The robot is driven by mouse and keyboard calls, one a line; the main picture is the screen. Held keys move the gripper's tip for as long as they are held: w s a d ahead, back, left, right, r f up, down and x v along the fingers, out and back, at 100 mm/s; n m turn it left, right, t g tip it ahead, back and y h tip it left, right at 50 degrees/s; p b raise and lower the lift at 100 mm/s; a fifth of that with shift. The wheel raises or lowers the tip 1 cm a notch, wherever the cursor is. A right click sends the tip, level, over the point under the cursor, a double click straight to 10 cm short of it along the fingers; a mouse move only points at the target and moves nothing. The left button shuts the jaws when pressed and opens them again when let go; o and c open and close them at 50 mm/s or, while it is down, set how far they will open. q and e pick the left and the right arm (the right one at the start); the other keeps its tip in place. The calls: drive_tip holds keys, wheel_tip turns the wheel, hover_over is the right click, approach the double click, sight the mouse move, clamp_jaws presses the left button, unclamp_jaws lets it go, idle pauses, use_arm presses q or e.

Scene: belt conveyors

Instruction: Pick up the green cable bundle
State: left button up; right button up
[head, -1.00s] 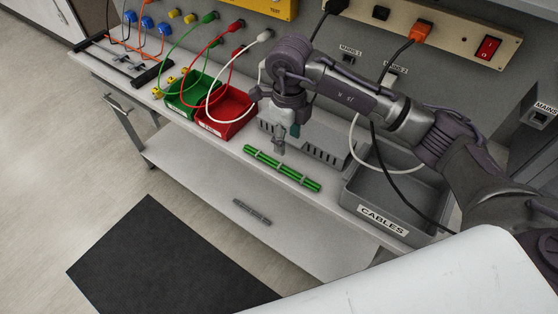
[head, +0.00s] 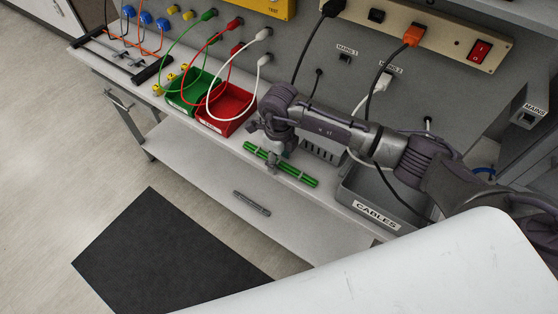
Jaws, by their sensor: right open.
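The green cable bundle (head: 299,177) lies near the front edge of the bench, slanting down to the right, with pale bands around it. My right gripper (head: 271,165) is open and right at the bundle, left of its middle. One finger shows in front of the bundle and hides a short piece of it. The other finger is mostly hidden, so I cannot tell whether it touches the bundle. My left gripper is not in view.
A grey bin labelled CABLES (head: 376,213) stands right of the bundle. A green bin (head: 190,103) and a red bin (head: 231,121) stand to the left. A grey slotted box (head: 322,151) is behind the bundle. Cables hang from the back panel.

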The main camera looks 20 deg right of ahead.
clamp_jaws()
